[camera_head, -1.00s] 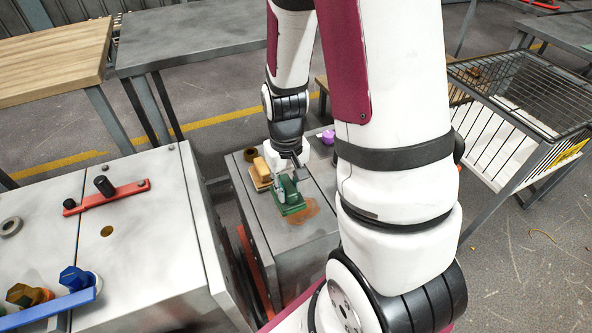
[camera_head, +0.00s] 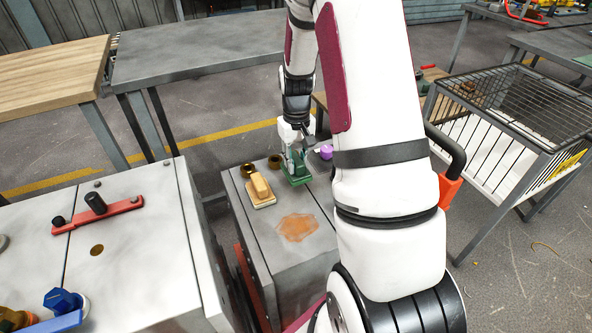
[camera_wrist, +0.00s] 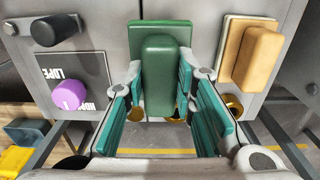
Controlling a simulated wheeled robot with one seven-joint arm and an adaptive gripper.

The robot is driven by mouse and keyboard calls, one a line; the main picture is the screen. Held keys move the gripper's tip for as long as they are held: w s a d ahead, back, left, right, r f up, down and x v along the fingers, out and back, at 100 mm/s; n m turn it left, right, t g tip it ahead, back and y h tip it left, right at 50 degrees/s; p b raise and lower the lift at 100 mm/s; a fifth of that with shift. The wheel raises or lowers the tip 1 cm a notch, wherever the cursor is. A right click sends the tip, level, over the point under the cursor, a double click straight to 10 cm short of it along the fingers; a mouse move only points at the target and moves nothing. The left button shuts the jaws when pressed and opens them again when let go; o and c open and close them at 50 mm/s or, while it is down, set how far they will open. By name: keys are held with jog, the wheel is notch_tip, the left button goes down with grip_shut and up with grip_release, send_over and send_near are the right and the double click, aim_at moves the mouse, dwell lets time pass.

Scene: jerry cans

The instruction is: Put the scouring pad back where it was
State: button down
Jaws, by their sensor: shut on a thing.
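The green scouring pad (camera_head: 297,179), a flat pad with a block-like grip on top, is at the far part of the grey cabinet top (camera_head: 245,222). It is right of and beyond a tan block on a pale base (camera_head: 260,190). My gripper (camera_head: 295,155) is above it. In the wrist view the pad's grip (camera_wrist: 160,80) is between the teal fingers of my gripper (camera_wrist: 163,105), which is shut on it. I cannot tell whether the pad touches the top. The tan block (camera_wrist: 258,52) stands apart from the fingers.
An orange-brown stain (camera_head: 298,227) lies on the bare nearer top. Brass rings (camera_head: 250,170) and a purple knob (camera_head: 326,152) are near the far edge. A dark knob (camera_wrist: 54,29) also shows in the wrist view. A wire basket cart (camera_head: 510,130) stands to the right.

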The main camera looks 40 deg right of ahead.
jog(key=shift+s+a+f+b, duration=0.1)
jog(key=shift+f+b, duration=0.25)
jog(key=shift+f, duration=1.35)
jog(key=shift+f, duration=0.1)
jog(key=shift+f, duration=0.1)
jog(key=c, duration=1.3)
grip_release()
